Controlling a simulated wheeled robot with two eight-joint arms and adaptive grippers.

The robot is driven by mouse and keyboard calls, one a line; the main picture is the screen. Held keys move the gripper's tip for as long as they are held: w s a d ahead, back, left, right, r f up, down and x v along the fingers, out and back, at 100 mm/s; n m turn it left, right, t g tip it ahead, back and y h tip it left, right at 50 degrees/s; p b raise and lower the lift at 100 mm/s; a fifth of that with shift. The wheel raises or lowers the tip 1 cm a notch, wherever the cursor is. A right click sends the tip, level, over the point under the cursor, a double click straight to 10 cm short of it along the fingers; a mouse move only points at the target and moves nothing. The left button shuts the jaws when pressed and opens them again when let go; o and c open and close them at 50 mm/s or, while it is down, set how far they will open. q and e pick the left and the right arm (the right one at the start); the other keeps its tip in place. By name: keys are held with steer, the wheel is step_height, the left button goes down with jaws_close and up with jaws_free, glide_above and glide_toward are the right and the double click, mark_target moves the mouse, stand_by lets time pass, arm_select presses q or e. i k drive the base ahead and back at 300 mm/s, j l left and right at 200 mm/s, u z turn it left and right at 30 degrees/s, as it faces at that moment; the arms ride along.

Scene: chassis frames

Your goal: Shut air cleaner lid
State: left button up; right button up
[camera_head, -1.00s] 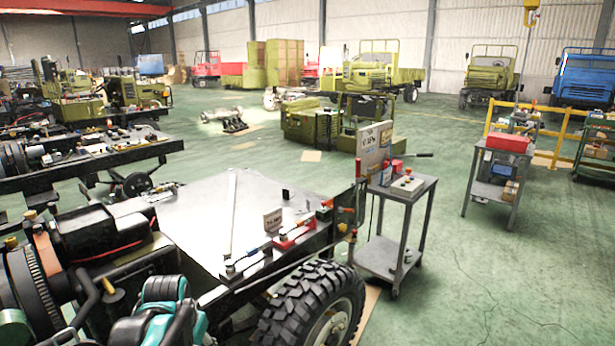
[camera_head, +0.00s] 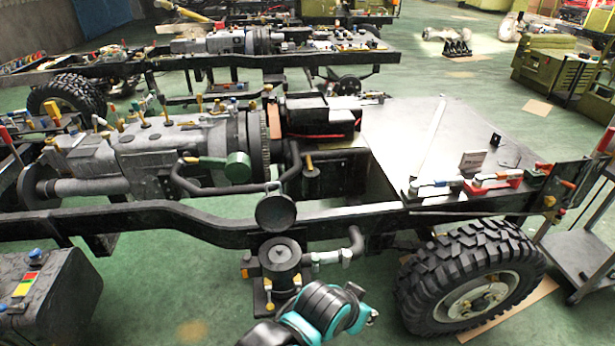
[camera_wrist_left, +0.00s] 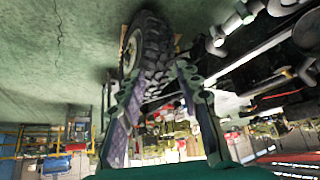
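The air cleaner (camera_head: 280,258) is a dark upright canister on a bracket at the near side of the chassis frame, with a pipe running off to its right. Its round black lid (camera_head: 276,211) stands raised, tilted up behind the canister's top. A black and teal link of my arm (camera_head: 325,312) is at the bottom of the head view, just in front and right of the canister. In the left wrist view my left gripper (camera_wrist_left: 158,76) has its two fingers spread with nothing between them. The air cleaner is not clearly seen there. My right gripper is not in view.
A large tyre (camera_head: 470,278) stands right of the air cleaner; it also shows in the left wrist view (camera_wrist_left: 148,48). The chassis rail (camera_head: 180,215) runs behind the canister. A dark box (camera_head: 45,295) is at the lower left. Green floor (camera_head: 180,280) is open between.

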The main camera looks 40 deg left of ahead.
mark_target(275, 213)
steer(key=u, duration=1.65)
